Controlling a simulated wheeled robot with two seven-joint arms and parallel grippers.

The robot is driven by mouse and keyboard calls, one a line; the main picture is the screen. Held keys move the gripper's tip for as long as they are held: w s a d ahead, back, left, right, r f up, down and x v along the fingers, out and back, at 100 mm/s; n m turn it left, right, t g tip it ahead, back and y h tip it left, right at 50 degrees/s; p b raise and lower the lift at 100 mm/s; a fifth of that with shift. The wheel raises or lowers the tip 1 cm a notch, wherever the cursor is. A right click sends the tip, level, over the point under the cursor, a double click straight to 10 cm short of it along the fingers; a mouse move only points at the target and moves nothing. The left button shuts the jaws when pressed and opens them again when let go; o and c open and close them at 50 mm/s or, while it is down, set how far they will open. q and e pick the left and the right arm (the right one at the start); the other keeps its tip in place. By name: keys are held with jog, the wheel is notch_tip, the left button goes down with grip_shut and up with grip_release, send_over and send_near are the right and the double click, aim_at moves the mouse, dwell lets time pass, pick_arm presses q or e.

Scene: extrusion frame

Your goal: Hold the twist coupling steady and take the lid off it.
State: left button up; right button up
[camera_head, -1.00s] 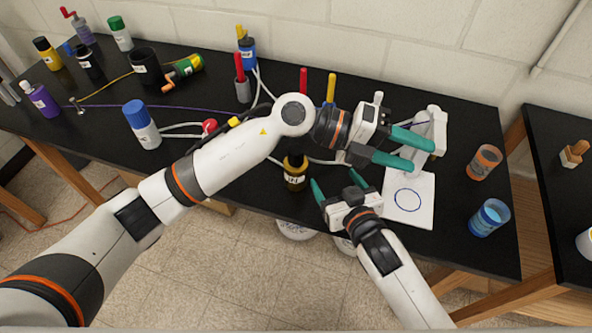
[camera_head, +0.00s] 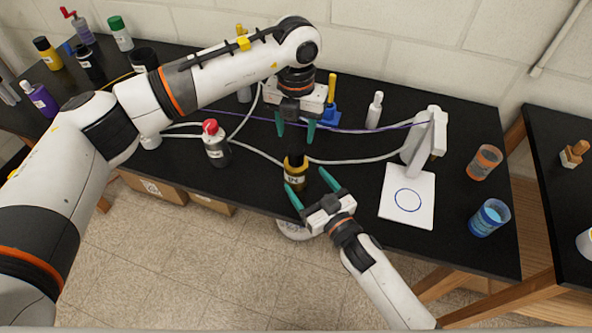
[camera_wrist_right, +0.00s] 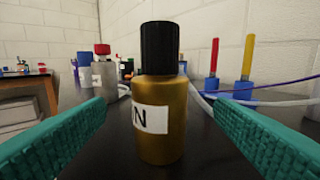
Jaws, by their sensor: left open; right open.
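The twist coupling looks to be the gold bottle-shaped body (camera_head: 295,175) with a black lid (camera_head: 295,153), upright near the table's front edge. In the right wrist view its gold body (camera_wrist_right: 165,105) with a partly visible label and its black lid (camera_wrist_right: 159,48) stand straight ahead between the fingers. My right gripper (camera_head: 308,184) is open, its green fingers low at the front of the body with gaps at both sides. My left gripper (camera_head: 295,130) is open and points down above the lid; I see no contact.
A grey bottle with a red cap (camera_head: 215,145) stands to the left. Pale hoses and a purple cable cross behind. To the right are a white stand (camera_head: 428,135), a sheet with a blue circle (camera_head: 407,198), an orange cup (camera_head: 485,162) and a blue cup (camera_head: 490,217).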

aim_at(293, 167)
notch_tip(293, 167, down, 2)
jog(key=x, duration=0.7)
jog(key=shift+w+a+r, duration=0.15)
jog(key=shift+w+r, duration=0.05)
jog(key=shift+r, duration=0.05)
